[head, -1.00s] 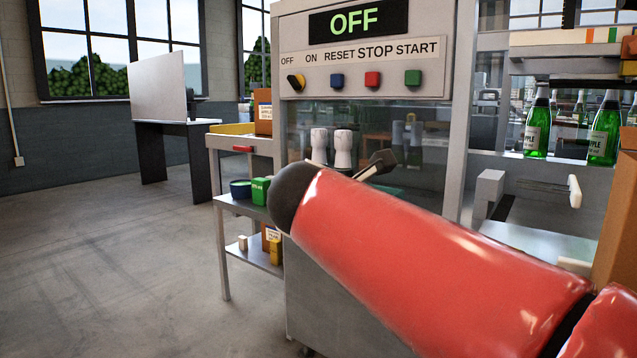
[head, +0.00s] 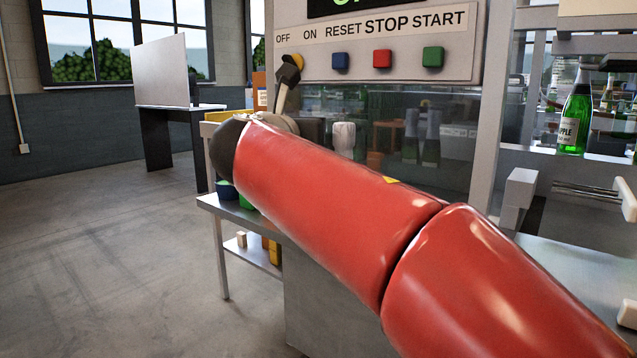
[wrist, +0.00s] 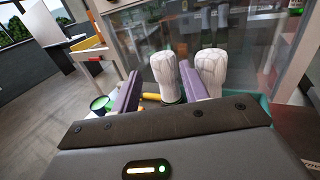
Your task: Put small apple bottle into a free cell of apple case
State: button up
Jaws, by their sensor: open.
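A green bottle with a white label reading APPLE (head: 574,118) stands upright on a ledge at the right of the head view. I cannot tell its size class. No apple case can be made out.
The machine's control panel (head: 385,45) and glass front (head: 440,150) stand close ahead. A low metal side table (head: 240,212) holds a green bowl (head: 222,190). A dark-legged table (head: 156,145) stands farther back. The floor at left (head: 110,240) is clear.

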jog(key=x, duration=0.6)
jog(key=shift+w+d+f+p, duration=0.1)
jog(key=shift+w+d+p, duration=0.2)
jog(key=shift+p, duration=0.1)
jog(key=shift+s, duration=0.1)
grip_shut()
